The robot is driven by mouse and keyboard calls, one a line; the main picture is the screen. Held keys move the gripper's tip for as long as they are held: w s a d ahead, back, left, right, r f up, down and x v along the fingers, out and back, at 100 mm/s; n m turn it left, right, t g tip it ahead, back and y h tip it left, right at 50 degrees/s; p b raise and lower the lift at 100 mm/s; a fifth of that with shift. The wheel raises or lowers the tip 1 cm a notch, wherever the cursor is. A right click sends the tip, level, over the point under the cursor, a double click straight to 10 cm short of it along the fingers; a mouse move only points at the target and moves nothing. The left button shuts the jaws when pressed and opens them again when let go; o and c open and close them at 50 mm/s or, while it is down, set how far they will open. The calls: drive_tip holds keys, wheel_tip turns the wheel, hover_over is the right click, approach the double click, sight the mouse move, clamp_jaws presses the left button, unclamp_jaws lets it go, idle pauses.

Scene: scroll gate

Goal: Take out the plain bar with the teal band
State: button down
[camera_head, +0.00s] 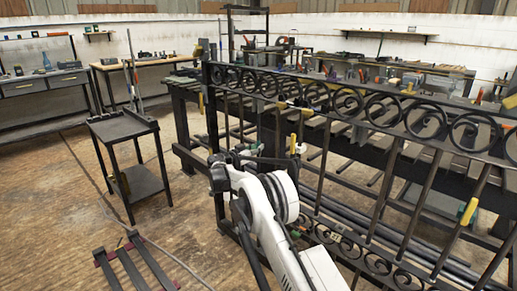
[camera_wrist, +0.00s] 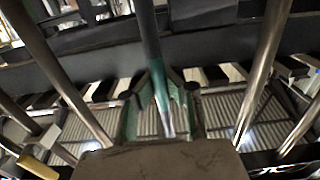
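The plain bar with the teal band (camera_wrist: 157,72) runs through the middle of the wrist view, slightly tilted in the picture. Its teal part lies between the fingers of my gripper (camera_wrist: 158,88). The two fingertips stand close against the bar from both sides, and the gripper looks shut on it. In the head view my gripper (camera_head: 262,158) is at the left part of the dark scroll gate (camera_head: 330,99), below its upper row of scrolls. There the banded bar is mostly hidden by my arm and hard to pick out.
Metal bars of the gate stand left (camera_wrist: 62,80) and right (camera_wrist: 266,65) of my gripper. A yellow-banded bar (camera_head: 468,212) is at the right. A slatted dark workbench (camera_head: 345,145) is behind the gate. A small dark side table (camera_head: 120,130) and a low rack (camera_head: 133,268) stand left.

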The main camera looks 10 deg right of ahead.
drive_tip(key=shift+r, duration=0.9)
drive_tip(key=shift+v, duration=1.9)
idle(1.1)
drive_tip(key=v, duration=1.1)
drive_tip(key=shift+s+a, duration=0.2)
drive_tip(key=shift+a, duration=0.15)
idle(1.1)
idle(0.4)
